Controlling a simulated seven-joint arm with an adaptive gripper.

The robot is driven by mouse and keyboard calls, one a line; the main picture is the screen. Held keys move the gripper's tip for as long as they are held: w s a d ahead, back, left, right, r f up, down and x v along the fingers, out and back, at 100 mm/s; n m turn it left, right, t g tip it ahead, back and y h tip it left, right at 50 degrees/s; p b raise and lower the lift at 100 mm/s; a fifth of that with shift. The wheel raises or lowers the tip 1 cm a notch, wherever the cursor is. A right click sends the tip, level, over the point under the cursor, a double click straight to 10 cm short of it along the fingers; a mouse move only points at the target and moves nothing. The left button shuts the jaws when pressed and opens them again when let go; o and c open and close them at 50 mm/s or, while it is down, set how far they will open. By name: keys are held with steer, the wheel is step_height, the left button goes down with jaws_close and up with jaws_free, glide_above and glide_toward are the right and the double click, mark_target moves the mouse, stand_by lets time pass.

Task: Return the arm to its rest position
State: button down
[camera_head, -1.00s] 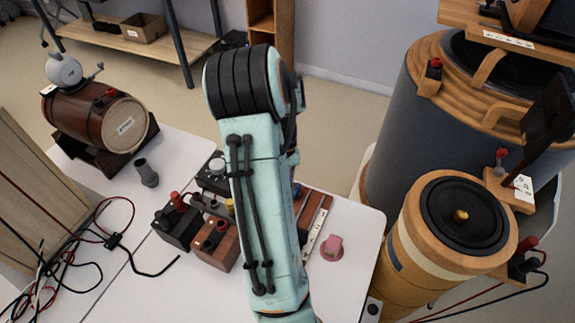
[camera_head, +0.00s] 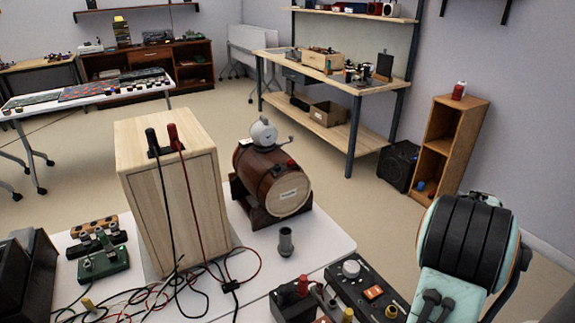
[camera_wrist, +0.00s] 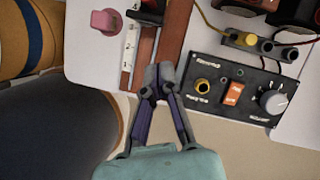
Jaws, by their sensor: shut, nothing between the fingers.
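My gripper (camera_wrist: 158,78) shows in the wrist view with its two fingers together and nothing between them. Its tips are over the edge of the white table, by a brown wooden strip with a white scale (camera_wrist: 130,45). A black control box (camera_wrist: 235,85) with an orange switch and a grey knob is just right of the fingertips. I cannot tell the height of the tips above the table. In the head view my pale green arm stands at the lower right, and the gripper is out of the picture.
A pink piece (camera_wrist: 106,21) lies near the table edge. A light wooden box (camera_head: 172,200) and a barrel-shaped speaker (camera_head: 272,180) stand on the table (camera_head: 325,240). Loose cables (camera_head: 185,285) lie in front. A wooden shelf unit (camera_head: 445,150) stands behind my arm.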

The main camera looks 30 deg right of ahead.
steer(key=w+a+r+n+t+h, duration=0.1)
steer(key=w+a+r+n, duration=0.4)
steer(key=a, duration=0.5)
steer(key=w+a+r+n+t+h, duration=0.1)
steer(key=w+a+r+n, duration=0.2)
steer(key=w+a+r, duration=0.5)
steer(key=s+a+f+n, duration=0.2)
steer(key=s+a+n, duration=0.2)
steer(key=s+a, duration=0.6)
steer(key=s+a+f+n, duration=0.1)
steer(key=s+a+f, duration=0.2)
steer(key=s+f, duration=0.2)
steer(key=shift+a+n+h, duration=0.3)
steer(key=shift+n+h, duration=0.1)
